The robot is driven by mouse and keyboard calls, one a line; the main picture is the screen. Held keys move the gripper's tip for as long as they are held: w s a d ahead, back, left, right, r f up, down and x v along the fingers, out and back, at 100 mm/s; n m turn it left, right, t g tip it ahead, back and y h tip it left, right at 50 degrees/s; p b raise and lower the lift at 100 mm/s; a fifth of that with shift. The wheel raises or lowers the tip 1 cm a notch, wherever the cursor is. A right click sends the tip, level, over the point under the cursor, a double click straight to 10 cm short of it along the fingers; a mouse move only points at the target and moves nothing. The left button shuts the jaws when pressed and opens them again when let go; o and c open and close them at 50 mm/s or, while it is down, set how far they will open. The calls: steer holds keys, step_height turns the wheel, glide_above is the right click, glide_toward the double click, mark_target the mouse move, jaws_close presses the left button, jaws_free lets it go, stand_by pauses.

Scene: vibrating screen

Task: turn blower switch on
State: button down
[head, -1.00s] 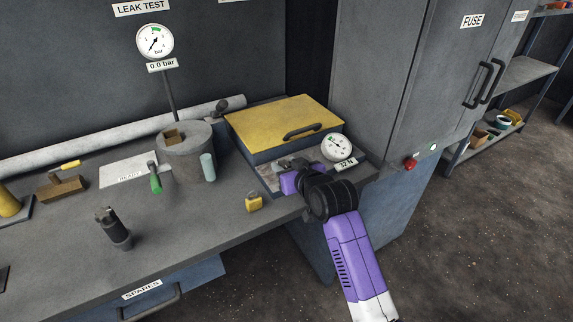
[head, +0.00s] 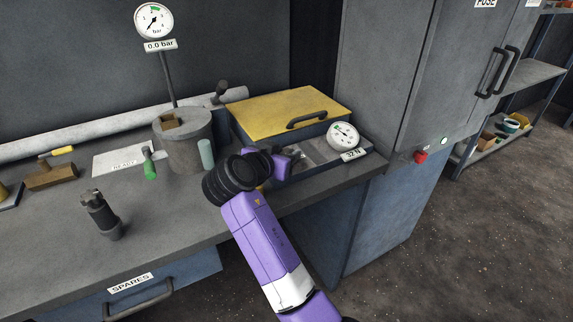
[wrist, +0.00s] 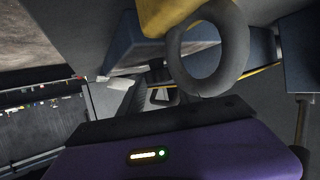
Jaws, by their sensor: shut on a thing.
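No label naming a blower switch is legible. A red knob (head: 421,157) sits low on the grey cabinet's front edge in the head view, with a small pale green round light (head: 444,141) beside it. My gripper (head: 284,162) is well left of these, low beside the tray of the gauge box. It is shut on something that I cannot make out.
The yellow-lidded box (head: 290,108) and a round gauge (head: 343,136) marked 32 N stand beside my gripper. A grey cylinder (head: 185,148), a green-handled tool (head: 149,165) and a dark tool (head: 102,216) stand left on the bench. Open floor (head: 480,240) lies right.

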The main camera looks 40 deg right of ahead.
steer(key=m+g+b, duration=0.4)
steer(key=g+b, duration=0.1)
steer(key=shift+w+a+f+h, duration=0.1)
steer(key=shift+w+f+h, duration=0.15)
steer(key=shift+w+h, duration=0.1)
steer(key=m+g+b, duration=0.3)
steer(key=shift+w+r, duration=0.1)
steer(key=shift+g, duration=0.3)
steer(key=c, duration=0.8)
jaws_free()
steer(key=shift+c, duration=0.2)
steer(key=shift+r, duration=0.1)
steer(key=shift+w+a+r, duration=0.15)
steer(key=shift+a+r, duration=0.05)
steer(key=shift+a, duration=0.1)
steer(key=shift+v, duration=3.4)
